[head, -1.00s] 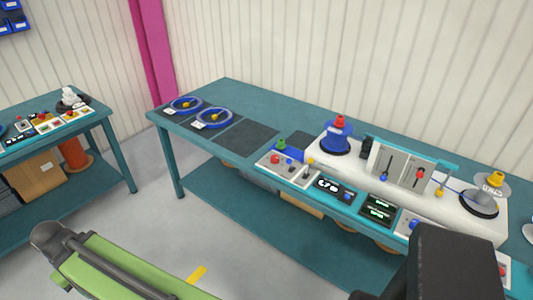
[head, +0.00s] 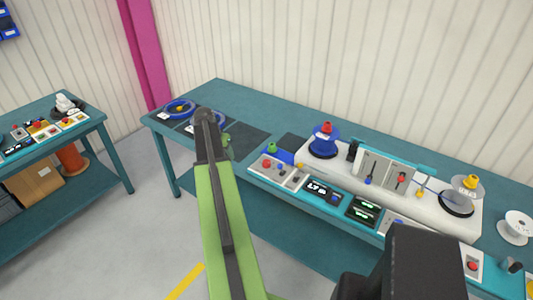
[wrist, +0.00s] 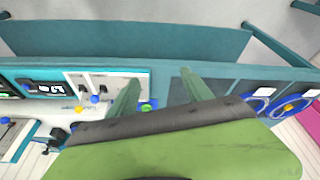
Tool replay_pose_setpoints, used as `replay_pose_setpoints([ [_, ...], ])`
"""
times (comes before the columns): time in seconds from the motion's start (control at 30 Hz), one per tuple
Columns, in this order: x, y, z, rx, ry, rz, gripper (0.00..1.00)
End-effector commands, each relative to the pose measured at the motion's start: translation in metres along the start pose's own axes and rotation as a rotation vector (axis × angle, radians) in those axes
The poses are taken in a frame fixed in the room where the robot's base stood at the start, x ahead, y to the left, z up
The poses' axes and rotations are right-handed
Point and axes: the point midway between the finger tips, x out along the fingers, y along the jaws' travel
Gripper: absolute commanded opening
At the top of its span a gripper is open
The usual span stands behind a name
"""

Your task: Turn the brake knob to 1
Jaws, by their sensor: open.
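Several control panels line the front of the winding machine (head: 400,190). One panel with a dark display (head: 318,187) has a small blue knob (head: 335,199); this knob also shows in the wrist view (wrist: 26,86). Another blue knob (head: 399,222) sits on a white panel farther right, partly behind my own dark part. I cannot read which knob is the brake. My gripper (wrist: 158,78) is open and empty, its green fingers apart in the wrist view. It is over the bench's front edge, left of the panels; in the head view the arm mostly hides it.
Blue cable coils (head: 180,108) lie at the bench's left end. A blue reel (head: 324,142) and a grey reel (head: 465,190) stand on the machine. A white spool (head: 516,226) stands at right. A second bench (head: 100,115) stands far left.

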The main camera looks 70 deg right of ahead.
Motion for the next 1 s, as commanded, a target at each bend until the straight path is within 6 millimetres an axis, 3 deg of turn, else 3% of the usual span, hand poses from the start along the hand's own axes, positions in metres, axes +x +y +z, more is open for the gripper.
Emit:
replay_pose_setpoints([
  [0.03,0.0,0.036,-0.04,0.091,0.016,0.022,0.58],
  [0.1,0.006,0.074,-0.071,0.184,0.036,0.044,0.58],
  [0.23,0.011,0.113,-0.098,0.273,0.057,0.064,0.58],
  [0.57,0.027,0.12,-0.1,0.285,0.059,0.068,0.58],
  [1.0,0.117,0.125,-0.102,0.284,0.059,0.068,0.58],
])
